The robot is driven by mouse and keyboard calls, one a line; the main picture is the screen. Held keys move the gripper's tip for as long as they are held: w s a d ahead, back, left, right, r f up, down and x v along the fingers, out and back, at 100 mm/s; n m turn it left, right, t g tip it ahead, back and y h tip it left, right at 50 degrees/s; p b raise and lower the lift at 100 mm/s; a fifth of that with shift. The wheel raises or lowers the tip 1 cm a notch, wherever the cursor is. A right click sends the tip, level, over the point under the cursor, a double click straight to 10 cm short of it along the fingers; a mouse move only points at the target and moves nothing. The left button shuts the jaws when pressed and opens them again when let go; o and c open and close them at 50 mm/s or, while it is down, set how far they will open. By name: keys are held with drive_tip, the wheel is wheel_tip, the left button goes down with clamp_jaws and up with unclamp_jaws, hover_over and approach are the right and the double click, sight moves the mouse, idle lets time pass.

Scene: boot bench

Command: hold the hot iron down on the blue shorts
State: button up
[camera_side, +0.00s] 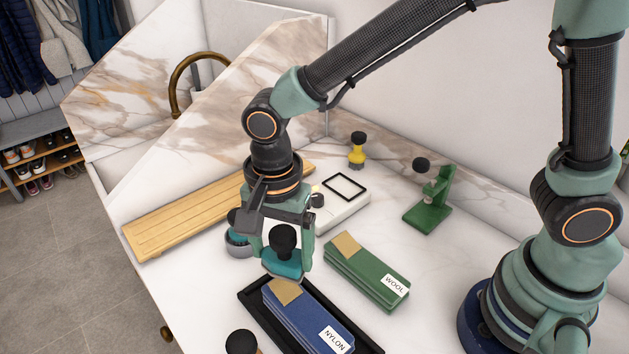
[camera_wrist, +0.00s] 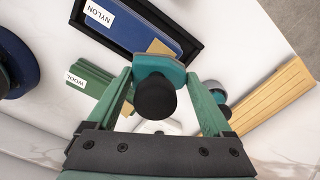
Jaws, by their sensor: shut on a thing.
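The iron is a teal block with a round black knob; it shows in the side view (camera_side: 284,262) and in the wrist view (camera_wrist: 160,66). My gripper (camera_side: 281,268) is shut on it, with one green finger on either side, also seen in the wrist view (camera_wrist: 158,80). The blue shorts (camera_side: 305,317) are a folded stack labelled NYLON, with a tan patch (camera_side: 286,291) at the far end; they also show in the wrist view (camera_wrist: 125,25). The iron is at that patched end. I cannot tell whether its sole touches the cloth.
The blue stack lies in a black tray (camera_side: 372,347). A green stack labelled WOOL (camera_side: 366,268) is to its right. A wooden slatted board (camera_side: 180,218), a white device (camera_side: 345,206), a yellow stamp (camera_side: 357,152) and a green stand (camera_side: 430,205) are behind. A black knob (camera_side: 241,342) is in front.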

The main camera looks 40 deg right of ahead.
drive_tip(key=shift+s+a+f, duration=0.15)
drive_tip(key=shift+f, duration=2.15)
drive_tip(key=shift+f, duration=0.8)
idle(4.9)
